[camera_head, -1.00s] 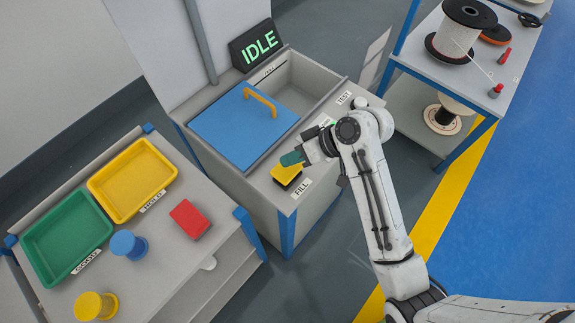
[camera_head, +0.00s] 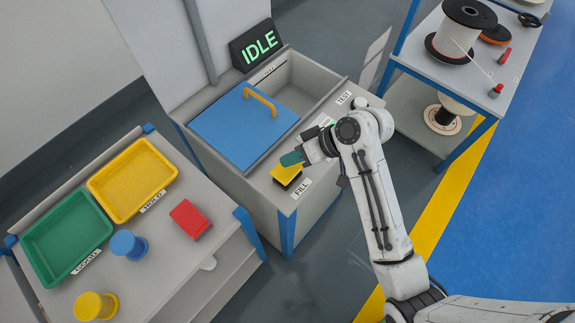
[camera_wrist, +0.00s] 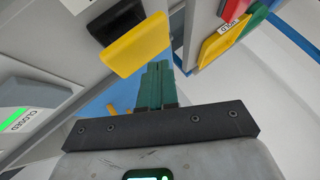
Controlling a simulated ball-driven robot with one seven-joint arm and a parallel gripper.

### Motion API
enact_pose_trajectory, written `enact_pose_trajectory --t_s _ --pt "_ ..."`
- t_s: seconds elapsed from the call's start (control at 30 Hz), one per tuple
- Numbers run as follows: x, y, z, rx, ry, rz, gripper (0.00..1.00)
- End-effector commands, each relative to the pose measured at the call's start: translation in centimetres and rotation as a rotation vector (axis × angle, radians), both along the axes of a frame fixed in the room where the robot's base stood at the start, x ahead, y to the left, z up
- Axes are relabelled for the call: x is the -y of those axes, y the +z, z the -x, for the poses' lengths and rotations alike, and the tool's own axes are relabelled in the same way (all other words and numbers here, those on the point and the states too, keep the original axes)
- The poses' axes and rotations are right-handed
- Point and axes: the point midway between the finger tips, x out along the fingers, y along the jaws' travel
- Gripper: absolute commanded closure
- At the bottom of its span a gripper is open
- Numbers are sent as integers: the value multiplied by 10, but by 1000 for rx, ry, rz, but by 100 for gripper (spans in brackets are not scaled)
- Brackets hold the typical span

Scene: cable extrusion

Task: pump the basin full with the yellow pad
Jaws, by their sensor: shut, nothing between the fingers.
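The yellow pad (camera_head: 286,174) sits on a black base at the front of the grey cabinet, beside the FILL label (camera_head: 302,188). In the wrist view the yellow pad (camera_wrist: 135,46) is just left of my fingertips. My gripper (camera_head: 291,158) is shut and empty, its green fingers at the pad's far edge in the head view. They also show in the wrist view (camera_wrist: 158,66). I cannot tell whether they touch the pad. The basin (camera_head: 312,78) is in the cabinet top, partly covered by a blue lid (camera_head: 235,125) with a yellow handle. The display (camera_head: 258,44) reads IDLE.
A bench at left holds a green tray (camera_head: 25,238), a yellow tray (camera_head: 100,185), a red block (camera_head: 190,219), a blue spool (camera_head: 127,244) and a yellow spool (camera_head: 96,305). A shelf with cable reels (camera_head: 470,12) stands at right. The TEST label (camera_head: 343,98) is near my wrist.

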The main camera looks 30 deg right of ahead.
Motion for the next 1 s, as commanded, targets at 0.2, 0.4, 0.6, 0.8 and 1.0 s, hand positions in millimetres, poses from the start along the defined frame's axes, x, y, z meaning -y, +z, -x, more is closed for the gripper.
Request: enact_pose_trajectory --t_s 0.2,0.4,0.6,0.8,1.0 --pt "0 0 0 0 0 0 100" --pt "0 0 0 0 0 0 100" --pt "0 -6 0 -1 1 0 100" --pt "0 -8 0 1 1 0 100" --pt "0 -8 0 0 0 0 100"
